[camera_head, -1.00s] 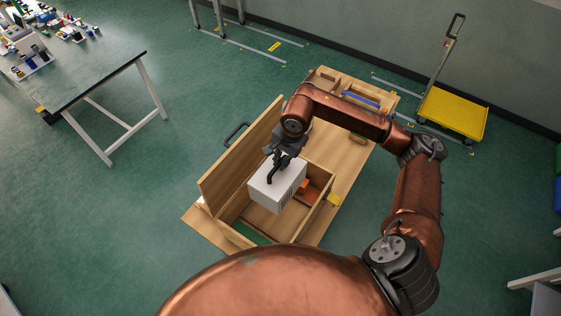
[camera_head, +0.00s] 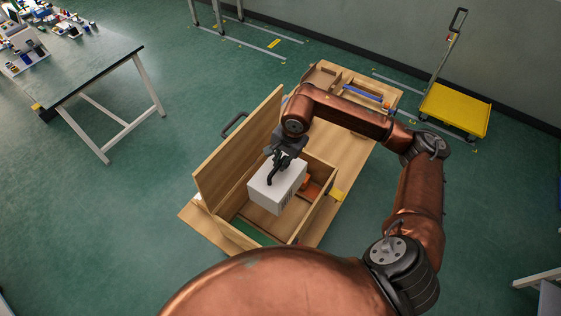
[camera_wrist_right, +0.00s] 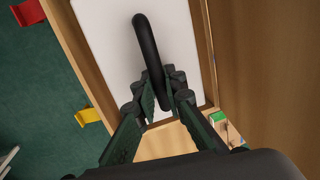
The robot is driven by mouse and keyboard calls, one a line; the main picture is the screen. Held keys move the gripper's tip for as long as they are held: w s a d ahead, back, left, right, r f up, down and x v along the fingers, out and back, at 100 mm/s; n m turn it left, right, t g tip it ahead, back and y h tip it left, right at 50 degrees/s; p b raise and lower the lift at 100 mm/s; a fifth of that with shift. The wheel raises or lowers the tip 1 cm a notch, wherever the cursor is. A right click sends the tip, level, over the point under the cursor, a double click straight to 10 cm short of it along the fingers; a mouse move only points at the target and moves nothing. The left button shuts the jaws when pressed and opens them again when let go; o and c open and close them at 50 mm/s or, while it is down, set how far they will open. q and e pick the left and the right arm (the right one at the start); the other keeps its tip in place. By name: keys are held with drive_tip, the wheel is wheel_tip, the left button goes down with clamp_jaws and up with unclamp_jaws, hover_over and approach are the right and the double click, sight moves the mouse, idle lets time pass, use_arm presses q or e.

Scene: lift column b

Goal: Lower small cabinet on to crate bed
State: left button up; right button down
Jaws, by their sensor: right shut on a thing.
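The small cabinet (camera_head: 272,195) is a white box with a black loop handle on top. My right gripper (camera_head: 278,166) is shut on that handle; in the right wrist view the fingers (camera_wrist_right: 160,100) close around the black handle (camera_wrist_right: 149,50) above the white top (camera_wrist_right: 110,35). The cabinet hangs upright within the opening of the wooden crate (camera_head: 310,232). The crate's lid (camera_head: 238,150) stands open on the left. The crate bed shows only in part, and I cannot tell whether the cabinet touches it. My left gripper is not in view.
An orange block (camera_head: 306,184) lies inside the crate by the cabinet. A green patch (camera_head: 254,232) shows at the crate's near end. A yellow cart (camera_head: 455,110) is at back right, a workbench (camera_head: 75,65) at left.

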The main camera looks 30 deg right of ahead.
drive_tip(key=shift+f+b, duration=3.9)
drive_tip(key=shift+f, duration=0.55)
drive_tip(key=shift+f+b, duration=2.65)
drive_tip(key=shift+f, duration=0.6)
drive_tip(key=shift+f+b, duration=1.25)
drive_tip(key=shift+f, duration=0.2)
drive_tip(key=c, duration=1.9)
unclamp_jaws()
drive_tip(key=shift+s+f, duration=0.1)
drive_tip(key=shift+f, duration=0.05)
